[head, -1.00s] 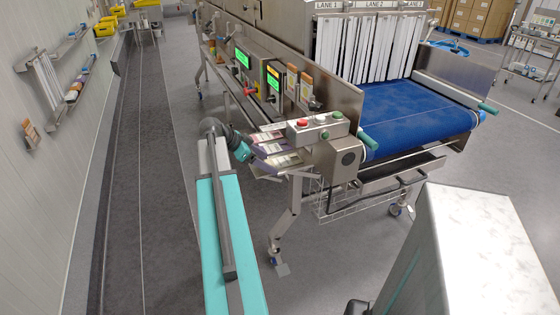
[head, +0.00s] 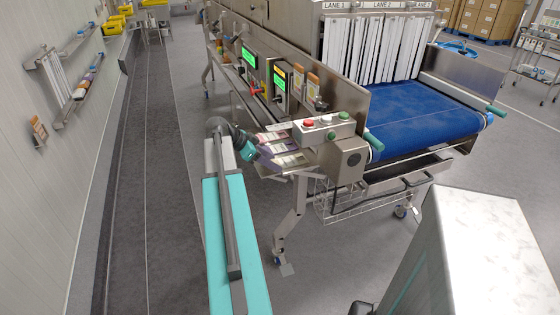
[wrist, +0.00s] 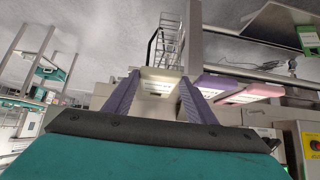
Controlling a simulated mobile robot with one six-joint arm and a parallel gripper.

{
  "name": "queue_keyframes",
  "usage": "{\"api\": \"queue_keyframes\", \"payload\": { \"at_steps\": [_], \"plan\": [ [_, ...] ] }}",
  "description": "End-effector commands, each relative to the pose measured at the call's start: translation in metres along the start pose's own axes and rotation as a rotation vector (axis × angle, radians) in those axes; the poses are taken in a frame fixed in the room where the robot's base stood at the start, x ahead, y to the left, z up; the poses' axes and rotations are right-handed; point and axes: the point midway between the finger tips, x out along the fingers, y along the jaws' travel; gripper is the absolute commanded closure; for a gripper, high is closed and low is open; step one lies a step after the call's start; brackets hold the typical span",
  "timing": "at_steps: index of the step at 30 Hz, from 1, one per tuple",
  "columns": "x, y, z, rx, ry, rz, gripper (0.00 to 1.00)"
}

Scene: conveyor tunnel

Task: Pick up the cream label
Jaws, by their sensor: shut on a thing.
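The cream label (wrist: 158,82) is between the two purple fingers of my gripper (wrist: 155,92) in the wrist view. Both fingers close in on its sides, and the gripper is shut on it. In the head view my gripper (head: 262,156) is at the label holder on the near end of the conveyor frame, and the hold is too small to make out there. A purple label (wrist: 218,86) and a pink label (wrist: 256,92) lie to the right of the cream one in the wrist view.
The control box (head: 322,127) with red and green buttons stands just right of the labels. The floor strip (head: 150,200) on the left is clear.

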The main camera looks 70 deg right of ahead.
Motion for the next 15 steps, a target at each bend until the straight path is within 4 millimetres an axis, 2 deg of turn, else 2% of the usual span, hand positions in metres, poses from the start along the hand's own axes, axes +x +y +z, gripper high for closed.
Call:
{"api": "queue_keyframes", "payload": {
  "at_steps": [8, 15],
  "plan": [
    [-0.004, 0.000, -0.004, 0.001, 0.000, -0.001, 0.70],
    [-0.016, 0.000, -0.016, 0.001, 0.000, 0.000, 0.70]
  ]
}}
